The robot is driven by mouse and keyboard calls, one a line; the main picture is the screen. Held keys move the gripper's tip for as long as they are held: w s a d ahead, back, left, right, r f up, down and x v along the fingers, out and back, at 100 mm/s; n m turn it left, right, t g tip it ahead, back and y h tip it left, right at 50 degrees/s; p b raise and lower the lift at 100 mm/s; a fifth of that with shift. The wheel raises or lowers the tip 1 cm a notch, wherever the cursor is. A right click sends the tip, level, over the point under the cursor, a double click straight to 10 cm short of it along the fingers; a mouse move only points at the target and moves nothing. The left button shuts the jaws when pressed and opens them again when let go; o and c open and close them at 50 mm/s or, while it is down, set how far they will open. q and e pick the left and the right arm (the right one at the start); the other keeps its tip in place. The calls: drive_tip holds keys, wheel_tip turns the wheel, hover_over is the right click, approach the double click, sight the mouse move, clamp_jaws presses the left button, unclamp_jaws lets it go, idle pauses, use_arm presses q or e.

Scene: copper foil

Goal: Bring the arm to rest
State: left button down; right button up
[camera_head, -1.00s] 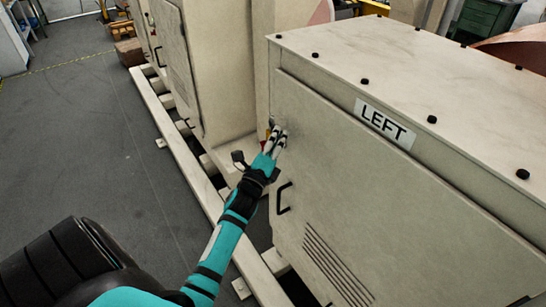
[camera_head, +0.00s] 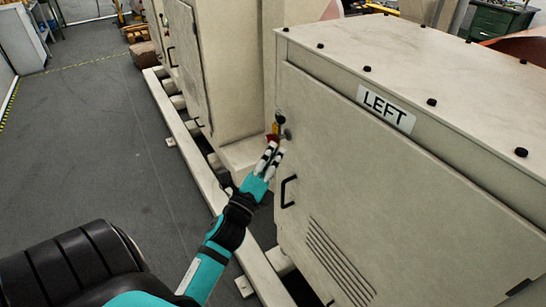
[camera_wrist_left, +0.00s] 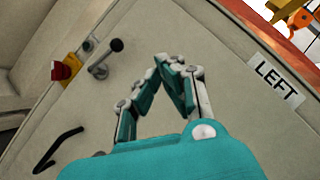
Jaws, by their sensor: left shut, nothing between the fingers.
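My left arm comes in from the bottom left in the head view. Its gripper (camera_head: 271,156) is shut and empty, in front of the cabinet marked LEFT (camera_head: 350,165), just below its small lever handle (camera_head: 280,120). In the left wrist view the gripper's fingertips (camera_wrist_left: 168,62) meet with nothing between them. The lever with its dark knob (camera_wrist_left: 103,60) stands up and left of the fingers there, apart from them. My right gripper is not in either view.
A red and yellow switch (camera_wrist_left: 66,68) sits beside the lever. A black pull handle (camera_head: 287,191) is on the cabinet door. A pale rail (camera_head: 185,140) runs along the floor by the cabinets. The grey floor (camera_head: 95,140) at left is clear.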

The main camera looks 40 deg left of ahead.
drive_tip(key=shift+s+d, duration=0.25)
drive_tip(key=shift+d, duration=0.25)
